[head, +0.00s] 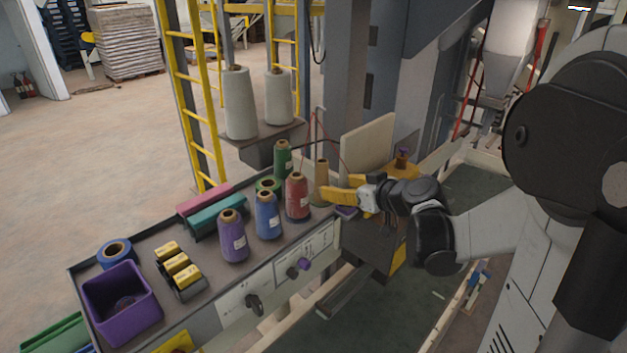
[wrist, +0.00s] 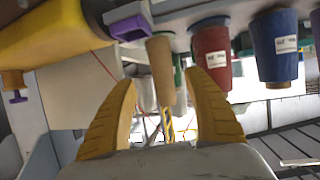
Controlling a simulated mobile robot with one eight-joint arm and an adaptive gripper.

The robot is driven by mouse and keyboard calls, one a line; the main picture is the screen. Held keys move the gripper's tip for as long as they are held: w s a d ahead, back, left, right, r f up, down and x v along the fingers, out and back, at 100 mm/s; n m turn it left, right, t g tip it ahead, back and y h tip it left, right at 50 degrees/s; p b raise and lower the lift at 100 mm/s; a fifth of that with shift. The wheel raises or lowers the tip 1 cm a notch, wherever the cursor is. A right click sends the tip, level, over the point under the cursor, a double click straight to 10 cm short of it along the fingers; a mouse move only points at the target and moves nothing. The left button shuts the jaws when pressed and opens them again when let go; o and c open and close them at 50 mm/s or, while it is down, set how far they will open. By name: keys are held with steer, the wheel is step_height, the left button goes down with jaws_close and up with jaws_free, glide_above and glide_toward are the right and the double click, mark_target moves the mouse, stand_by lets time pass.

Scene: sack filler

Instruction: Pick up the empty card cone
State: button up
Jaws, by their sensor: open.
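The empty card cone (head: 321,176) is bare tan card and stands upright at the right end of the grey shelf, beside the red thread cone (head: 297,197). In the wrist view the card cone (wrist: 161,70) shows between my fingers, with the picture turned over. My gripper (head: 340,195) has yellow fingers and is open. In the head view its fingertips are at the lower part of the card cone. In the wrist view the gripper (wrist: 165,100) has a finger on each side of the cone, with visible gaps. I cannot tell how deep the cone sits between them.
Blue (head: 267,215), purple (head: 232,236) and green (head: 283,158) thread cones stand on the shelf (head: 205,275) left of the card cone. A purple block (wrist: 128,25) is close beside it in the wrist view. A tan panel (head: 367,148) rises behind my gripper.

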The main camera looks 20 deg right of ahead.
mark_target(326, 183)
steer(key=x, duration=0.7)
steer(key=shift+w+a, duration=0.3)
steer(key=shift+w, duration=0.05)
steer(key=shift+s+r, duration=0.1)
steer(key=c, duration=1)
